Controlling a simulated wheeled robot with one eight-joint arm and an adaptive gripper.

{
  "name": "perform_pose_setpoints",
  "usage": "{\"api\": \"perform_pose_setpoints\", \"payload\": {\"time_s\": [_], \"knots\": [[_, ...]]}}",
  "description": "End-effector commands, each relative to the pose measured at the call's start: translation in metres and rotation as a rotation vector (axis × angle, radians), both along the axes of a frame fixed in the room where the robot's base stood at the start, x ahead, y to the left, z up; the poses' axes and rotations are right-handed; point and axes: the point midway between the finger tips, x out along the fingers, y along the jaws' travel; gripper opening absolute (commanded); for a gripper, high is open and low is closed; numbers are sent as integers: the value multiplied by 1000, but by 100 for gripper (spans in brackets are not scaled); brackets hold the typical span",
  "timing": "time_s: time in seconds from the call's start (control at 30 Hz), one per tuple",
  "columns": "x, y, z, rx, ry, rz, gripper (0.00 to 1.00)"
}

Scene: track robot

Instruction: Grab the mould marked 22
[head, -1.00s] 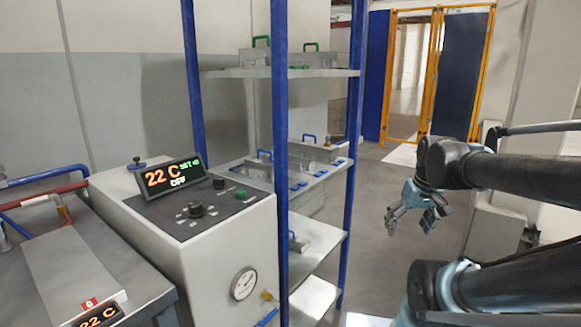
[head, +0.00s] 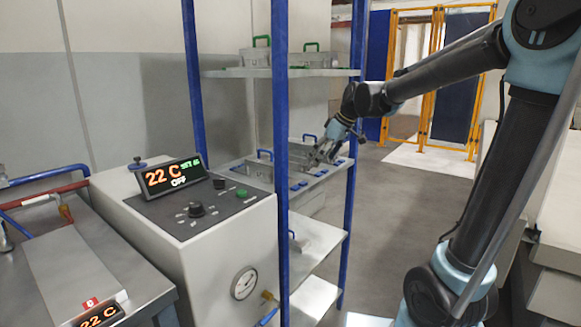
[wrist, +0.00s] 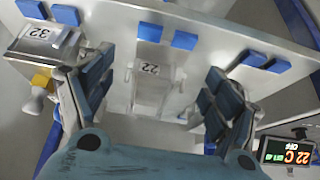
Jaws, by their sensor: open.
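The mould marked 22 (wrist: 150,85) is a grey metal block on the shelf. In the wrist view it lies between the two open fingers of my gripper (wrist: 150,100), its label near its far end. In the head view my gripper (head: 325,152) is at the middle shelf (head: 320,176), by the right-hand end of the moulds there. I cannot tell whether the fingers touch the mould; no grip shows. The mould marked 32 (wrist: 45,40) sits to the left in the wrist view.
Blue pads (wrist: 185,40) line the shelf edge. Blue rack posts (head: 280,120) stand close to my arm's reach. Green-handled moulds (head: 255,55) are on the upper shelf. A control box with a 22 C display (head: 172,178) stands left of the rack. Floor to the right is open.

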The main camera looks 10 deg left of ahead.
Motion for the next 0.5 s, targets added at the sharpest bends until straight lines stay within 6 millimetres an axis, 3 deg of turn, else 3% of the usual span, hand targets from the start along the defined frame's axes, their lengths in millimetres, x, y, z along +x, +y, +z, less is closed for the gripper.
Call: {"api": "perform_pose_setpoints", "payload": {"time_s": [0.5], "knots": [[28,68,1,1,-2,6,82]]}}
